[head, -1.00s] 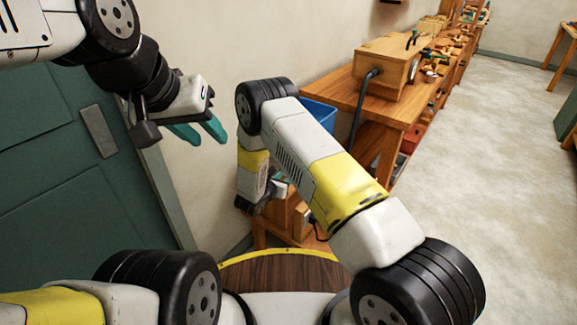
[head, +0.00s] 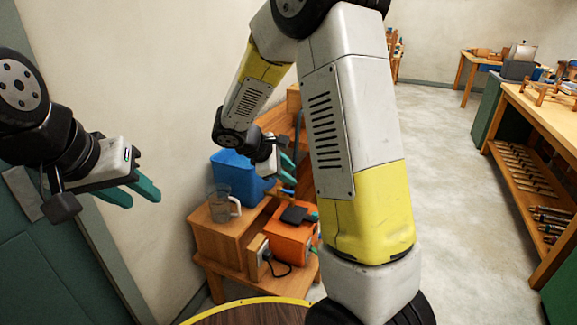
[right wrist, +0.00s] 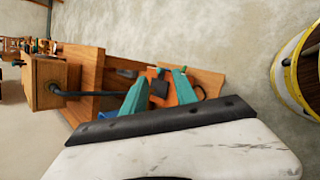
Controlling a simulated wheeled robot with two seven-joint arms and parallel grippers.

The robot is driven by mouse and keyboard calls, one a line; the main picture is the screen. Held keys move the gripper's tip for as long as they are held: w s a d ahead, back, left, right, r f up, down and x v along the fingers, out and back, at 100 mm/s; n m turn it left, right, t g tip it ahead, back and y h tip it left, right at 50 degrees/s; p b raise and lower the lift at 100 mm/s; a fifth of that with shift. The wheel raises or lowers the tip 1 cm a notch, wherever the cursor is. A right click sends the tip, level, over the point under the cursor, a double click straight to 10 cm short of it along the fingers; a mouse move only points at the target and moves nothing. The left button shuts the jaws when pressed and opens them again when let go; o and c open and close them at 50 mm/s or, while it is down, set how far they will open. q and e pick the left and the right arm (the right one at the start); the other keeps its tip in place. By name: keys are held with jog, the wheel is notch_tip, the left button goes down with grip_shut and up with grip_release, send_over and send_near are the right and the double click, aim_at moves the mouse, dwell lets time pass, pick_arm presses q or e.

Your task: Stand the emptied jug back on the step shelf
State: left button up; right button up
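The clear jug (head: 222,206) with a pale handle stands upright on the upper step of the wooden step shelf (head: 218,241) in the head view. No gripper touches it. Whether it holds liquid is too small to tell. My left gripper (head: 139,198) is left of the jug in the picture, empty, its two teal fingers apart. My right gripper (head: 291,168) is up and right of the jug in the picture, partly hidden by my arm. In the right wrist view its teal fingers (right wrist: 160,78) are spread with nothing held between them.
A blue bin (head: 238,172) is behind the jug. An orange box (head: 289,244) with a dark item on top is right of it. A workbench (head: 545,108) stands at right; open floor (head: 445,160) lies between.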

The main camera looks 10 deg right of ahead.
jog(key=s+a+r+m+t+y, duration=0.1)
jog(key=s+r+m+y, duration=0.3)
jog(key=s+r+m, duration=0.3)
jog(key=s+a+r+m+t+y, duration=0.1)
jog(key=s+r+m+y, duration=0.4)
jog(key=s, duration=1.1)
notch_tip(320, 180, up, 2)
jog(key=shift+a+r+m+y, duration=0.3)
jog(key=shift+a+m, duration=0.15)
jog(key=shift+m, duration=0.45)
jog(key=shift+o, duration=0.5)
